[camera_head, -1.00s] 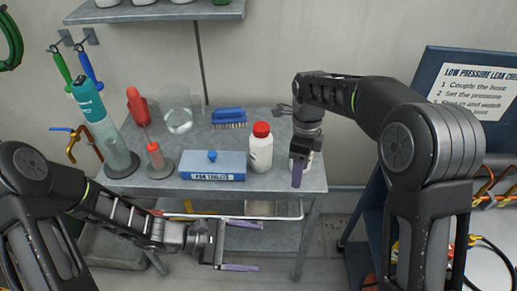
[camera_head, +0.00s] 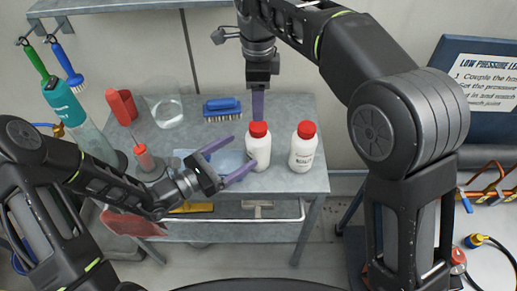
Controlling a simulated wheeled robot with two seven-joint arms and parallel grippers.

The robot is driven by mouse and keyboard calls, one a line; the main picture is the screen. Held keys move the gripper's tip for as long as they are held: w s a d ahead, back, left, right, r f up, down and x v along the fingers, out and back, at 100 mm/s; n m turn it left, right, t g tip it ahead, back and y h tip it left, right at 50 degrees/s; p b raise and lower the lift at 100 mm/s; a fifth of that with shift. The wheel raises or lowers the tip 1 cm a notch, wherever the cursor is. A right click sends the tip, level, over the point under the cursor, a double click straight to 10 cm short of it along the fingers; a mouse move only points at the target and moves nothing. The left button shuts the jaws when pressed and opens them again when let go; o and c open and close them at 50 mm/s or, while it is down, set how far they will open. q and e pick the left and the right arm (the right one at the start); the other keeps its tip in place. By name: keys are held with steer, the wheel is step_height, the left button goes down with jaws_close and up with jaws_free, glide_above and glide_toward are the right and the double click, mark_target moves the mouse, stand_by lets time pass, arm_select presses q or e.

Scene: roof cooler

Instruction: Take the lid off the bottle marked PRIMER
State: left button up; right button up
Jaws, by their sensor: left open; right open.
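Two white bottles with red lids stand upright on the grey cart top. The left bottle (camera_head: 259,151) shows no readable label; its lid (camera_head: 258,129) is on. The right bottle (camera_head: 302,153) also has its lid (camera_head: 306,129) on, and its dark lettering is too small to read surely. I cannot tell which is marked PRIMER. My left gripper (camera_head: 242,157) is open, its purple fingers pointing at the left bottle from its left side, with nothing between them. My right gripper (camera_head: 258,106) is open, pointing down just above or behind the left bottle's lid, its fingers seen edge-on.
The cart's right front corner is clear.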

mark_target(259, 140)
arm_select(q)
steer(key=x, duration=0.7)
steer(key=shift+w+d, duration=0.15)
steer(key=shift+d, duration=0.15)
steer(key=shift+c, duration=0.6)
jaws_close()
